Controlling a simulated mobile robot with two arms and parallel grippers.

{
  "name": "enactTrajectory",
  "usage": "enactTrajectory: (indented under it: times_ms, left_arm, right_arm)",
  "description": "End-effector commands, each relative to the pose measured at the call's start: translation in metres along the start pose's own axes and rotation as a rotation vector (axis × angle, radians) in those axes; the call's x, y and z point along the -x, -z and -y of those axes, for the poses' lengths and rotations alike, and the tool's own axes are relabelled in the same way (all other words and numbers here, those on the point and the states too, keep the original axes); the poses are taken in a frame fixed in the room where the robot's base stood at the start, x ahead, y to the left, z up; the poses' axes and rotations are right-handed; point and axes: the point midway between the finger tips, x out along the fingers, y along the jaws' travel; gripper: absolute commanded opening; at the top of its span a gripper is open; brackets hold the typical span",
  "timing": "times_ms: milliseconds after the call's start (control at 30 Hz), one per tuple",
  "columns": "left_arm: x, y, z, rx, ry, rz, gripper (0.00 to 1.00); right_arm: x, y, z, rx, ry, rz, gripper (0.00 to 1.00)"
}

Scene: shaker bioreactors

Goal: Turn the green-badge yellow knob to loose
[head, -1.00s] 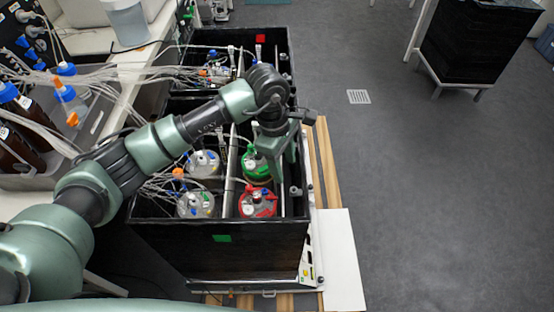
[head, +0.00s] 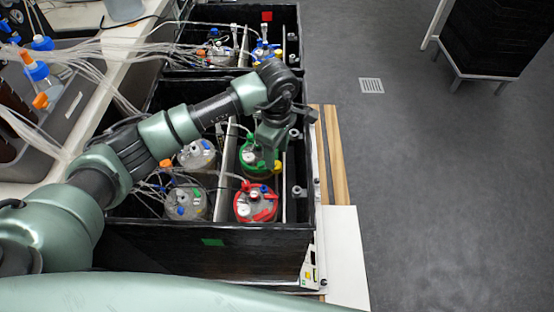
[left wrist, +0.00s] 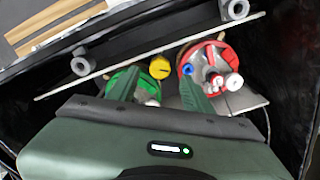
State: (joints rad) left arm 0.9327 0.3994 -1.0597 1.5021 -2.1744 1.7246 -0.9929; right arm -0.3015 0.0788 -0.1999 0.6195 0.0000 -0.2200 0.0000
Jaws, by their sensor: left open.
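The yellow knob (left wrist: 160,67) shows in the left wrist view as a small round cap with a dark mark. It sits between a green-ringed vessel (left wrist: 148,90) and a red-ringed vessel (left wrist: 188,68). My left gripper (left wrist: 157,78) is open, its two green fingers either side of the knob in the picture; I cannot tell whether they touch it. In the head view my left gripper (head: 272,146) hangs over the green-ringed vessel (head: 250,160) and covers part of it. A green badge (head: 213,242) is on the front wall of the near black box (head: 150,235). My right gripper is not in view.
The red-ringed vessel (head: 256,204) stands close by in the near box. Two more vessels with tubing stand left of a divider. A far box with a red badge (head: 267,16) lies behind. A metal rail (left wrist: 120,68) runs near the knob.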

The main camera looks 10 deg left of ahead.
Motion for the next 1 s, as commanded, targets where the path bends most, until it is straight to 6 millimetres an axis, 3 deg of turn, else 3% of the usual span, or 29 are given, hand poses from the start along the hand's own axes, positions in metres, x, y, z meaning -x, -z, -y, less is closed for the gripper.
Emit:
enactTrajectory:
  times_ms: [300,633,800,1000]
  left_arm:
    - [-0.041,0.0,0.0,0.0,0.002,0.001,0.5]
    - [-0.045,0.0,0.0,-0.001,-0.001,0.001,0.5]
    - [-0.045,0.0,0.0,0.0,-0.001,0.001,0.03]
    - [-0.045,0.0,0.0,0.004,-0.001,0.0,0.0]
  right_arm:
    - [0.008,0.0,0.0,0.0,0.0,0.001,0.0]
    - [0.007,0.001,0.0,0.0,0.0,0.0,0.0]
    - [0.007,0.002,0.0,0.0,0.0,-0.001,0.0]
    - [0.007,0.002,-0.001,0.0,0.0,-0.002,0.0]
